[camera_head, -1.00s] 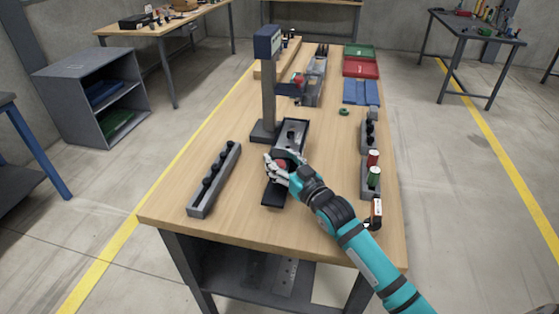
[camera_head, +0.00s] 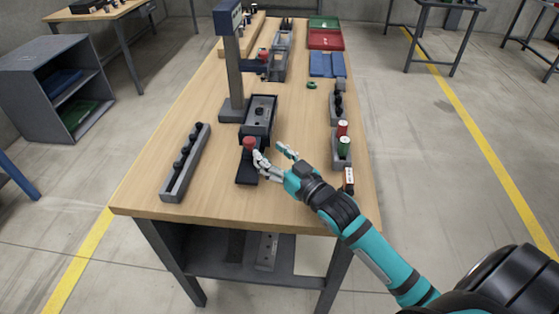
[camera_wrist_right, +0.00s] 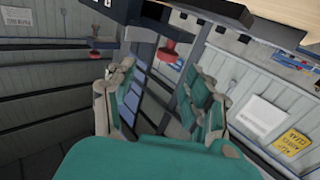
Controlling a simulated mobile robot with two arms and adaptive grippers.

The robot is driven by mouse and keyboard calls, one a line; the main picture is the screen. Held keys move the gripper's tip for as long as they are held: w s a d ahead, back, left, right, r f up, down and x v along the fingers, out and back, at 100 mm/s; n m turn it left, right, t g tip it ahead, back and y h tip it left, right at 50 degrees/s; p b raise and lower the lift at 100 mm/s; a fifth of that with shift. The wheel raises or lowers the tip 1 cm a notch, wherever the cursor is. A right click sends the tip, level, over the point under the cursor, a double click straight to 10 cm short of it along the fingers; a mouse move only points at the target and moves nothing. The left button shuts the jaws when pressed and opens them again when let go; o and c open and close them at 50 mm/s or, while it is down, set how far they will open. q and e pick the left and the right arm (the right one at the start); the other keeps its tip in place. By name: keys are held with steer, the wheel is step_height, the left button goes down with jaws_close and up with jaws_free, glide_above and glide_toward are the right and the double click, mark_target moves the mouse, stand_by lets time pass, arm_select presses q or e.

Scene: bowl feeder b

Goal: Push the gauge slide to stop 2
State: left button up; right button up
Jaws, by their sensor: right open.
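The gauge slide is part of a dark fixture (camera_head: 260,110) at the foot of a grey column stand on the table. Its red knob (camera_head: 249,143) shows at the fixture's near end, above a black plate (camera_head: 246,175). Stop numbers are too small to read. My right gripper (camera_head: 272,154) is open and empty, just right of the knob. One finger is close to the knob; I cannot tell whether they touch. My left gripper is not in view.
A grey rack (camera_head: 187,165) with black knobs stands left of the fixture. The column stand (camera_head: 234,75) rises behind it. Bare wood lies in front.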

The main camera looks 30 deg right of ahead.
steer(key=shift+s+d, duration=0.15)
steer(key=shift+s, duration=0.65)
steer(key=shift+s+d, duration=0.15)
steer(key=shift+s, duration=0.6)
steer(key=shift+o, duration=0.2)
glide_toward(249, 140)
steer(key=w+p, duration=0.1)
steer(key=w, duration=0.2)
steer(key=w+a+p, duration=0.1)
steer(key=w, duration=0.2)
steer(key=w+a+f+p, duration=0.1)
steer(key=w, duration=0.3)
steer(key=shift+d, duration=0.1)
jaws_close()
